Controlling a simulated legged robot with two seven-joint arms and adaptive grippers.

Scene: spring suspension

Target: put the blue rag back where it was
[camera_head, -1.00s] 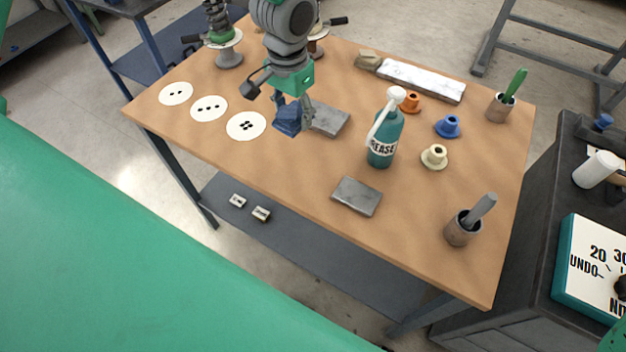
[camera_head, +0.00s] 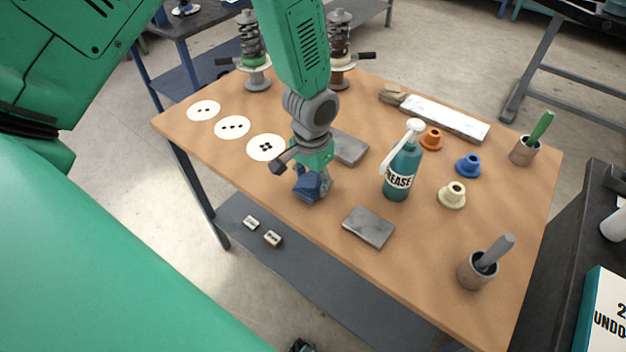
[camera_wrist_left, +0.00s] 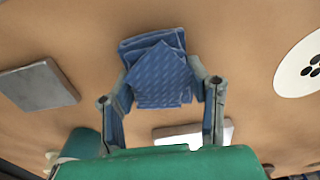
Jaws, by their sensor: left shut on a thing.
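The blue rag (camera_head: 308,187) is a folded, patterned cloth. My left gripper (camera_head: 314,176) is shut on it, near the front edge of the wooden table. In the left wrist view the rag (camera_wrist_left: 158,75) sits between the two fingers (camera_wrist_left: 160,100), with its folded layers showing. I cannot tell for sure whether the rag touches the tabletop. One grey plate (camera_head: 348,147) lies behind the gripper and another grey plate (camera_head: 369,227) lies to its right. My right gripper is not in view.
On the table (camera_head: 420,285) stand a teal grease bottle (camera_head: 402,172), orange (camera_head: 431,138), blue (camera_head: 468,165) and cream (camera_head: 452,195) bushings, and two cups with tools. Several white dotted discs (camera_head: 266,147) lie at left. Two spring assemblies (camera_head: 254,55) stand at the back.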

